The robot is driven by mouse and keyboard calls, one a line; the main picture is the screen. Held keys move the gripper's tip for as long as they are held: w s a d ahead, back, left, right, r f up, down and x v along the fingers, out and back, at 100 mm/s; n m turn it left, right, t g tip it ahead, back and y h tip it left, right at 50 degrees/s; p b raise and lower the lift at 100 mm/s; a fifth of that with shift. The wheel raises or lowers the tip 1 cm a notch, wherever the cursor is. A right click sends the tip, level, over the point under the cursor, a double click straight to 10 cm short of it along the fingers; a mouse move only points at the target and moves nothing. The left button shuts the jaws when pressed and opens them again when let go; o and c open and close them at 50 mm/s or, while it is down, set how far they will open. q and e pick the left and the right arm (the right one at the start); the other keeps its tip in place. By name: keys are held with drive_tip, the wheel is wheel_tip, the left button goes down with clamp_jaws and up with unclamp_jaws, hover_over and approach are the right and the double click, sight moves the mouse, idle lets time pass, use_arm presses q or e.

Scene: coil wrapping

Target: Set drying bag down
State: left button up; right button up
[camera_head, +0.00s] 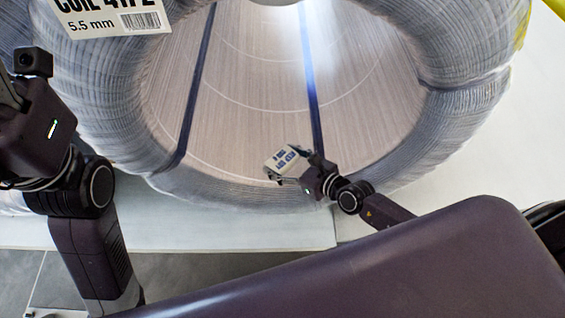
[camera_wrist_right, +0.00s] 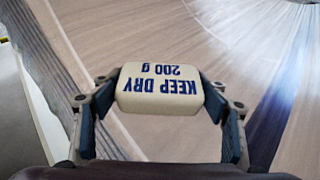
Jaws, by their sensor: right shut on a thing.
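The drying bag is a small white packet with blue "KEEP DRY 200 g" print. In the head view the drying bag (camera_head: 281,158) is at the lower inner edge of the big coil (camera_head: 230,190). My right gripper (camera_head: 287,165) is shut on it, and in the right wrist view the bag (camera_wrist_right: 160,90) sits between the two fingers of the gripper (camera_wrist_right: 160,100). The coil's pale inner surface is behind the bag; I cannot tell whether the bag touches it. My left arm is at the left, and its fingertips are not in view.
Dark blue straps (camera_head: 197,90) cross the coil's inside and wrap its rim. A white label (camera_head: 108,16) reading "5.5 mm" is at the top left. A pale platform edge (camera_head: 200,235) lies below the coil. A yellow bar (camera_head: 556,6) shows at the top right corner.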

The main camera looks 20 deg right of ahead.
drive_tip(key=shift+f, duration=0.1)
drive_tip(key=o, duration=0.8)
drive_tip(key=shift+f, duration=0.15)
drive_tip(key=o, duration=0.5)
